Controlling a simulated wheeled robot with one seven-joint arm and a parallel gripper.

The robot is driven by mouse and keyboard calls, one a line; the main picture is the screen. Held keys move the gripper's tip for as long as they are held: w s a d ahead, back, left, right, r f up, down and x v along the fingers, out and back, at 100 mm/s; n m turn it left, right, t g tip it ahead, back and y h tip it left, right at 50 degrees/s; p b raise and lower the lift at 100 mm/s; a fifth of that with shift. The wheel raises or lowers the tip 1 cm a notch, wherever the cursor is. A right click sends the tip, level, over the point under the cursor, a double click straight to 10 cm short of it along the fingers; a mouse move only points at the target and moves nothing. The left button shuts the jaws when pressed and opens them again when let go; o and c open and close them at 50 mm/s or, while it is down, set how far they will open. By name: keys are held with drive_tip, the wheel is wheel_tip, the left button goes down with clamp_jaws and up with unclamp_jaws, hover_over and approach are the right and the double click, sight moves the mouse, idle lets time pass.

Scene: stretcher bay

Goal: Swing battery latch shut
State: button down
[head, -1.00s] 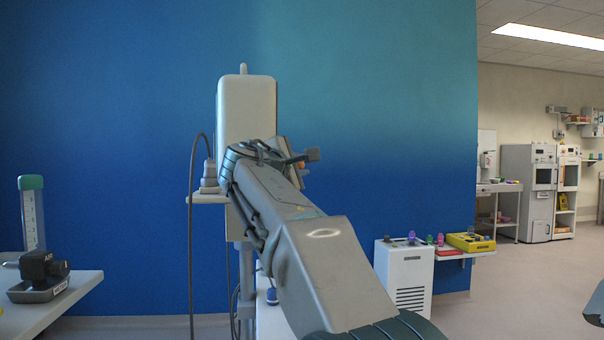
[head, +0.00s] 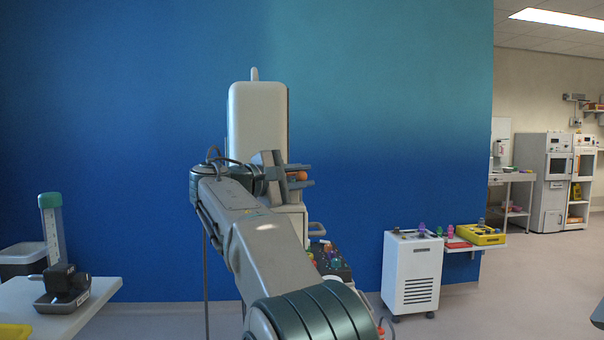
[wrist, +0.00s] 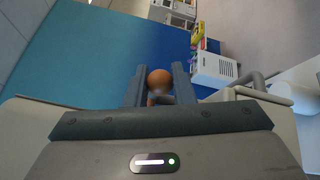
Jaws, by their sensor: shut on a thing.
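My gripper (head: 300,176) is beside the tall pale unit (head: 258,120) in the head view, on its right side. An orange round knob (head: 297,176) sits between its fingers, and I take it to be the latch's handle. In the wrist view the orange knob (wrist: 159,80) also lies between the two grey fingers of my gripper (wrist: 155,88), which are shut on it. A dark part crosses in front of the knob there. The rest of the latch and any battery behind my arm are hidden, so I cannot tell the latch's angle.
A table (head: 70,310) at the left holds a black device (head: 64,285) and a clear green-topped column (head: 52,230). A white cabinet (head: 411,275) and a shelf with a yellow tray (head: 481,235) stand right. Coloured items (head: 330,262) lie behind my arm. Floor is open at right.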

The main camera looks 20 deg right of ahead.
drive_tip(key=c, duration=1.3)
unclamp_jaws()
drive_tip(key=shift+a, duration=0.15)
drive_tip(key=p+v, duration=0.1)
drive_tip(key=v, duration=1.2)
drive_tip(key=shift+a, duration=0.3)
